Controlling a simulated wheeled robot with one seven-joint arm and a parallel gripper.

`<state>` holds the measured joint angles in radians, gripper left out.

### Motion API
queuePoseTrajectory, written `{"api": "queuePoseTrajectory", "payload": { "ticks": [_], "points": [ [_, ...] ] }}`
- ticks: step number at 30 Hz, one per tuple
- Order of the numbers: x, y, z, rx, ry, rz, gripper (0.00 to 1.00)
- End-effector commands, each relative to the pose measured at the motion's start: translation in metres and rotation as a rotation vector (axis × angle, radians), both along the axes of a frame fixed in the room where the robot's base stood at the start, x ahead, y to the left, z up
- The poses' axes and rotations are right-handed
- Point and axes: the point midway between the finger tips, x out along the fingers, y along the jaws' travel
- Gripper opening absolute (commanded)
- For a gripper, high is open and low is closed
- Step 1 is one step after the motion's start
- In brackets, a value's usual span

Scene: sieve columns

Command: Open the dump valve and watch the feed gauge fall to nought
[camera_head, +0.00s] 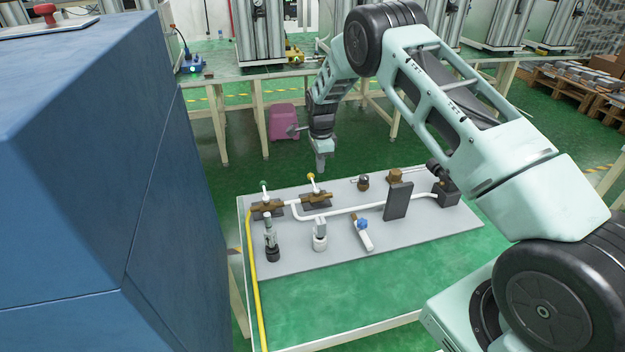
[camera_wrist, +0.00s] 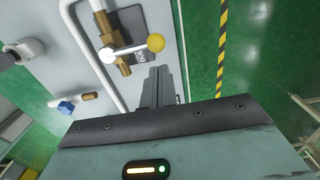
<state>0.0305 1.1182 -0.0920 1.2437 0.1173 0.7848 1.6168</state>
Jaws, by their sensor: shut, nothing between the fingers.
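A brass valve (camera_head: 317,199) with a white lever and a yellow ball knob (camera_head: 311,176) sits on the grey board. In the wrist view, the yellow knob (camera_wrist: 156,42) ends a white lever (camera_wrist: 130,49) that points across the brass body (camera_wrist: 103,22). A dark plate with partly hidden lettering lies under it. My gripper (camera_head: 321,168) is just behind and right of the knob, above the board. In the wrist view, its closed fingers (camera_wrist: 165,85) are beside the knob, apart from it and empty. I cannot tell which fitting is the feed gauge; no dial reading shows.
A second brass valve with a green knob (camera_head: 264,184) stands at left. White pipes, a blue-handled fitting (camera_head: 362,225) and an upright dark panel (camera_head: 398,201) share the board (camera_head: 290,263). A blue cabinet (camera_head: 80,150) fills the left. The green tabletop in front (camera_head: 350,293) is clear.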

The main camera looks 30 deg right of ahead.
Motion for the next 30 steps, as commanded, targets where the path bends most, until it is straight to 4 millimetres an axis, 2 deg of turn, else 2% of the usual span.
{"api": "queuePoseTrajectory", "payload": {
  "ticks": [7, 24, 30],
  "points": [
    [0.0, 0.0, -0.003, 0.0, 0.0, 0.0, 0.0],
    [0.0, 0.0, -0.031, 0.0, 0.0, 0.0, 0.0],
    [0.0, 0.0, -0.034, 0.0, -0.001, 0.0, 0.0]
  ]
}}
